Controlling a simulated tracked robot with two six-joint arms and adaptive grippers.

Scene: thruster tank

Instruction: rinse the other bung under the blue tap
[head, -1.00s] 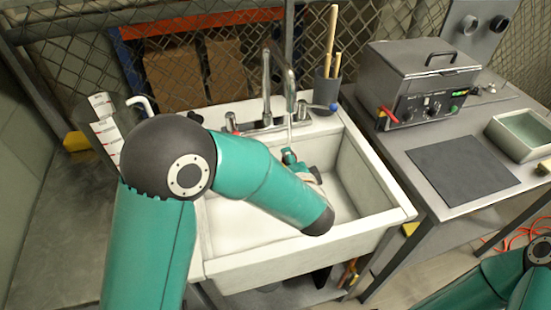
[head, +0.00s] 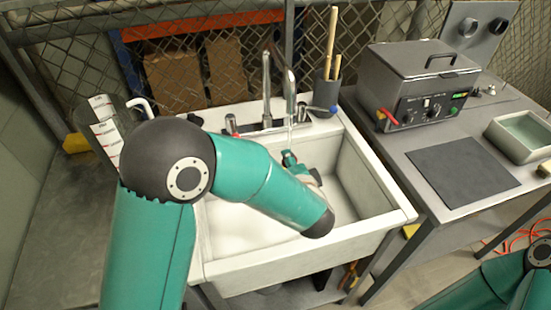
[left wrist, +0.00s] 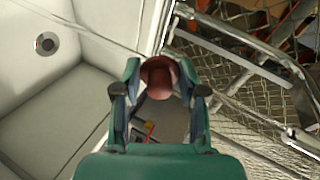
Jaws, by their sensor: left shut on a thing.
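A reddish-brown bung (left wrist: 158,74) is held between the fingertips of my left gripper in the left wrist view. The head view shows my left gripper (head: 289,158) over the white sink (head: 352,255), just below the right spout (head: 290,88). A thin stream of water (head: 290,128) falls from that spout toward the gripper. The bung cannot be made out in the head view, so I cannot tell where the water meets it. The blue tap lever (head: 333,109) is at the right of the spouts. My right gripper is out of view.
A second spout (head: 266,90) and a red-marked knob (head: 232,124) stand to the left. A grey pot (head: 326,96) with wooden sticks is on the sink's back ledge. The right bench holds a metal bath (head: 418,80), a dark mat (head: 460,172) and a tray (head: 516,150).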

